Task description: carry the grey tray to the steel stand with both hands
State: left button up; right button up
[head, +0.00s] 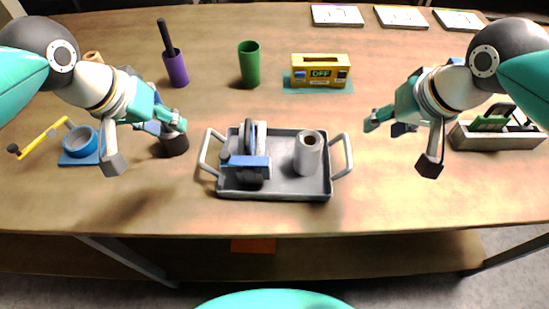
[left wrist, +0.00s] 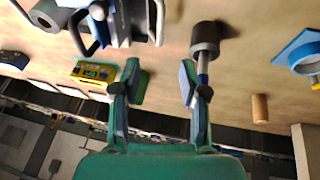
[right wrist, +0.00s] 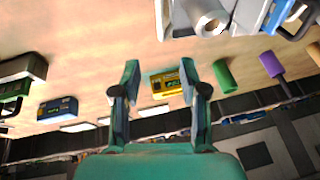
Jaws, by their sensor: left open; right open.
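The grey tray (head: 290,187) lies on the wooden table near its front edge, with a loop handle at each short end. It holds a blue-and-grey device (head: 250,165) on its left and a grey roll (head: 308,153) on its right. My left gripper (head: 144,142) is open and empty, left of the tray and apart from its left handle (head: 207,150). My right gripper (head: 401,145) is open and empty, right of the tray and apart from its right handle (head: 343,155). Parts of the tray's load show in both wrist views. I cannot make out a steel stand.
A dark cup (head: 173,144) stands beside my left gripper, with a blue ring-shaped holder (head: 80,142) further left. Behind the tray are a purple cup (head: 176,70), a green cup (head: 249,64) and a yellow box (head: 319,70). A grey bin (head: 490,140) stands at right.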

aim_at(203, 146)
pick_arm(q)
jog(key=shift+f, duration=0.1)
pick_arm(e)
jog(key=shift+w+f, duration=0.1)
pick_arm(q)
jog(key=x, duration=1.6)
jog(key=shift+w+f, duration=0.15)
jog(key=shift+f, duration=0.15)
pick_arm(e)
jog(key=x, duration=1.6)
jog(key=shift+w+a+f, duration=0.15)
jog(key=shift+f, duration=0.2)
pick_arm(q)
jog(key=shift+c, duration=0.3)
pick_arm(e)
jog(key=shift+c, duration=0.3)
pick_arm(q)
grip_shut()
pick_arm(e)
grip_shut()
pick_arm(q)
jog(key=shift+r, duration=0.1)
pick_arm(e)
jog(key=shift+r, duration=0.1)
